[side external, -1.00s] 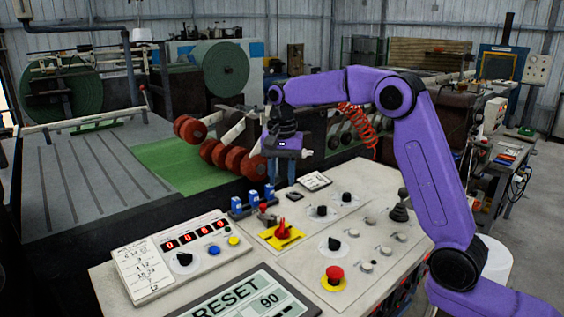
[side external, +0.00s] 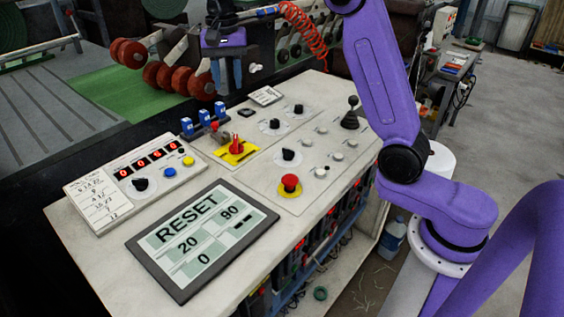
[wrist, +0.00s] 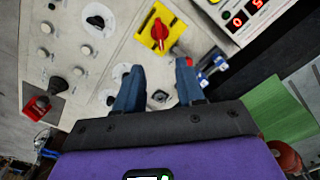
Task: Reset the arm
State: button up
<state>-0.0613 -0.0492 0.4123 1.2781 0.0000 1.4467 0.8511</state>
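My gripper (side external: 227,88) hangs fingers down above the back of the control panel (side external: 105,240), behind the blue switches. In the wrist view its two blue fingers (wrist: 160,66) stand apart with nothing between them. The panel surface shows below the gap, and the fingers look clear of it. A screen (side external: 203,236) at the panel's front reads RESET, with 20, 90 and 0.
The panel carries a red rotary switch on a yellow plate (side external: 236,150), blue switches (side external: 204,117), a red push button (side external: 290,183), a black joystick (side external: 351,113) and black knobs. Red rollers (side external: 158,74) stand behind. Open floor (side external: 510,130) lies right.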

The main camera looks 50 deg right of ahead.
jog(key=s+a+f+n, duration=0.25)
jog(key=s+n, duration=0.25)
jog(key=s, duration=0.4)
jog(key=s+a+f+n, duration=0.1)
jog(key=s+a+n, duration=0.3)
jog(key=s+n, duration=0.3)
jog(key=s+d+f+n, duration=0.2)
jog(key=s+n, duration=0.1)
jog(key=s, duration=0.4)
jog(key=s+d+f+n, duration=0.2)
jog(key=s+n, duration=0.1)
jog(key=s, duration=0.4)
jog(key=s+d+f+n, duration=0.2)
jog(key=s+n, duration=0.1)
jog(key=s, duration=0.5)
jog(key=shift+d+f, duration=0.3)
